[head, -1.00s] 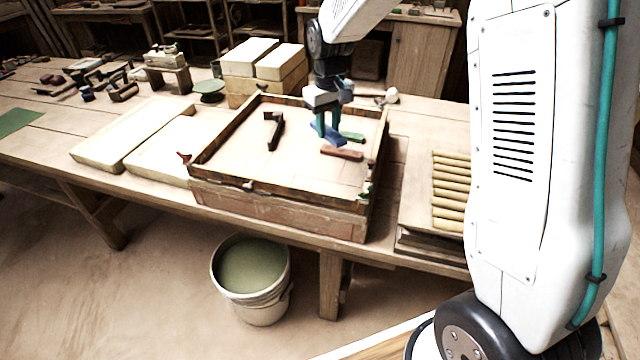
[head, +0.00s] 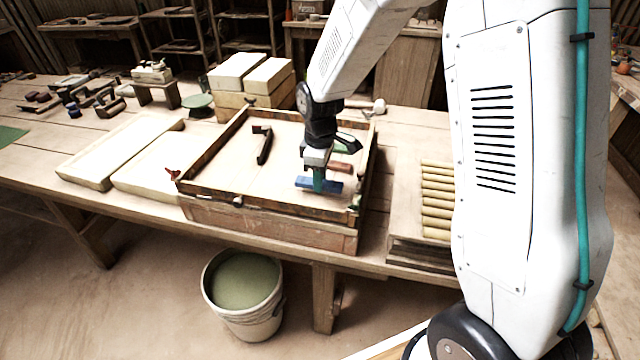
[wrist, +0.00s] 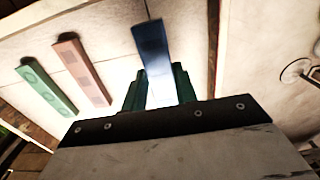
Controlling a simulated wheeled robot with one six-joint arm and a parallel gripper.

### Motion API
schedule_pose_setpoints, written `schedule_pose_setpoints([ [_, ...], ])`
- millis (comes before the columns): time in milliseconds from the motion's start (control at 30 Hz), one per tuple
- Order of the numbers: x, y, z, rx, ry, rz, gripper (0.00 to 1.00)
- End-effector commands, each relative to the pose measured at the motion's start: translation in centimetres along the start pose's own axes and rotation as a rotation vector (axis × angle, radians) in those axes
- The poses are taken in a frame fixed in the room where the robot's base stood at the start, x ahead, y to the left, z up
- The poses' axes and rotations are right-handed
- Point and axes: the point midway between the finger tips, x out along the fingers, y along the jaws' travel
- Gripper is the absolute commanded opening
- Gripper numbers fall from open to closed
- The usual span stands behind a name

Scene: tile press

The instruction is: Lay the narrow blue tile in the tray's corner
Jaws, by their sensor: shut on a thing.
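The narrow blue tile (head: 303,183) is between the fingers of my gripper (head: 319,184), over the front right part of the wooden tray (head: 265,206). In the wrist view the blue tile (wrist: 152,45) sticks out beyond the green fingers (wrist: 155,92), which are shut on it. I cannot tell whether it touches the tray floor. A reddish tile (wrist: 80,66) and a green tile (wrist: 46,90) lie apart from it on the tray floor. The reddish tile (head: 341,167) is partly hidden behind my gripper in the head view.
A dark handled tool (head: 264,146) lies in the tray's left half. Pale slabs (head: 115,155) lie left of the tray, pale blocks (head: 240,70) stand behind it, and a rack of yellowish rods (head: 436,200) is at right. A bucket (head: 243,290) stands on the floor in front.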

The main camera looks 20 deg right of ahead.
Motion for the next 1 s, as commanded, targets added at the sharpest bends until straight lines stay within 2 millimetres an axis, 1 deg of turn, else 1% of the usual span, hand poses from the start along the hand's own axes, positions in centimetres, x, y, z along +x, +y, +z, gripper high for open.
schedule_pose_setpoints([
  [33, 1.0, -0.1, 0.1, 0.0, -0.004, -0.004, 0.0],
  [133, 2.1, -0.1, 0.1, 0.001, -0.003, -0.003, 0.0],
  [500, 2.5, 0.0, 0.0, 0.001, -0.001, -0.001, 0.0],
  [533, 2.5, 0.0, 0.0, 0.001, -0.001, -0.001, 0.34],
  [600, 2.5, 0.0, 0.0, 0.001, 0.0, -0.001, 0.5],
  [867, 2.5, 0.0, 0.0, 0.001, -0.001, -0.001, 0.5],
  [1000, 1.6, 0.0, 0.0, 0.001, 0.0, 0.0, 0.5],
])
